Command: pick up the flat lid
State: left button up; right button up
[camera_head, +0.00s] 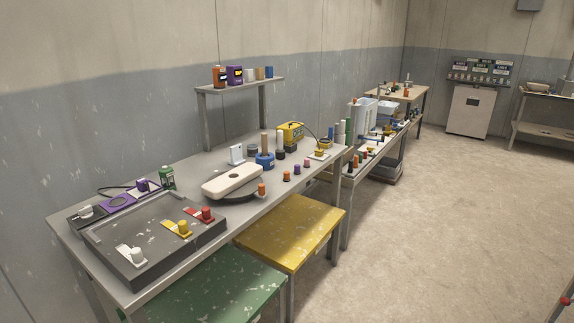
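A flat cream slab with rounded ends and a small round hole (232,181), which looks like the flat lid, lies on the long grey workbench (190,165). It rests on top of a dark round base (236,197) that shows beneath its front side. I cannot tell for certain that this slab is the lid. Nothing stands on it. Neither of my grippers shows in the view.
Left of the slab is a dark grey tray (100,240) with white, yellow and red knobbed pieces. Small coloured pegs stand to its right, a blue-based post (265,159) behind. Green (215,285) and yellow (290,230) low tables stand in front. Open floor lies right.

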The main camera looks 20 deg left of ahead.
aim_at(218, 188)
jog(key=i+u, duration=0.1)
jog(key=i, duration=0.35)
jog(key=i+l+u, duration=0.1)
jog(key=i, duration=0.4)
jog(key=i+l+u, duration=0.1)
jog(key=i, duration=0.35)
jog(key=l, duration=0.1)
